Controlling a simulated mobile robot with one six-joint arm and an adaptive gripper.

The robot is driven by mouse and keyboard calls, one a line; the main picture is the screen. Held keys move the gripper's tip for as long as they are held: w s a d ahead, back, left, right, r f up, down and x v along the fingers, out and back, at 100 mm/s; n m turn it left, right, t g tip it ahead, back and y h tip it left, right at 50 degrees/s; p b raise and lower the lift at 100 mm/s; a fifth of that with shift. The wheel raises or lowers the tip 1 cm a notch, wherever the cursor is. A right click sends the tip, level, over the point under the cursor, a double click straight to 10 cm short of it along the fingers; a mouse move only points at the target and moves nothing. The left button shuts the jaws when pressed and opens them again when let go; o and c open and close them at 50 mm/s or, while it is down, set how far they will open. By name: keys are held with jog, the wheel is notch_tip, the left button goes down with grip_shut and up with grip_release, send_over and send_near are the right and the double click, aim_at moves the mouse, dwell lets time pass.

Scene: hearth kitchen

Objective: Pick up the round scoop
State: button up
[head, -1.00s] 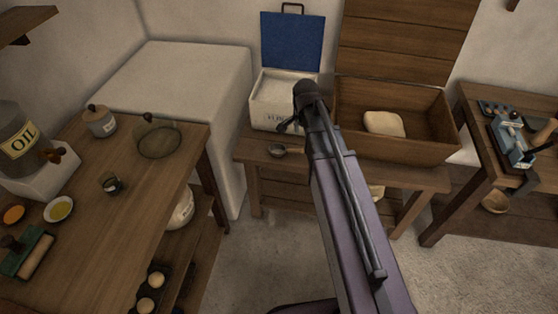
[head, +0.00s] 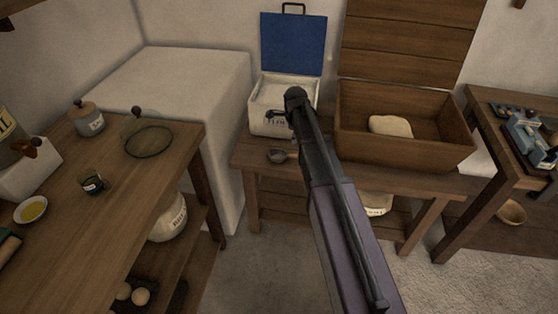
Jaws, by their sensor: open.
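The round scoop (head: 277,156) is a small dark metal bowl. It lies on the wooden bench (head: 250,158) in front of the white flour box, with its short handle pointing right. My gripper (head: 274,114) shows only partly as a dark shape left of my arm, in front of the box's front wall. It appears above and behind the scoop in the picture, apart from it. Much of the gripper is hidden behind my arm. It is open, and nothing is seen in it.
The white flour box (head: 262,124) stands open with its blue lid (head: 292,43) up. An open wooden chest (head: 400,151) with a pale loaf-like lump (head: 390,126) stands right of it. A left table (head: 150,185) holds jars and a round sieve (head: 148,142). Floor is clear between the tables.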

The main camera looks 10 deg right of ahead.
aim_at(295, 155)
jog(key=shift+f, duration=0.15)
jog(key=f+b, duration=0.2)
jog(key=w+f+b, duration=0.1)
jog(key=f+b, duration=0.4)
jog(key=b, duration=0.1)
jog(key=shift+w+d+f, duration=0.2)
jog(key=shift+d+f, duration=0.05)
jog(key=shift+f, duration=0.35)
jog(key=shift+w+b, duration=0.1)
jog(key=shift+b, duration=0.25)
jog(key=shift+w+d+f+b, duration=0.1)
jog(key=shift+w+f+b, duration=0.05)
jog(key=shift+f+b, duration=0.7)
jog(key=shift+w+d+f+b, duration=0.15)
jog(key=shift+w+f+b, duration=0.05)
jog(key=shift+f+b, duration=0.6)
jog(key=shift+w+d+f+b, duration=0.1)
jog(key=shift+w+f+b, duration=0.05)
jog(key=shift+f+b, duration=0.7)
grip_shut()
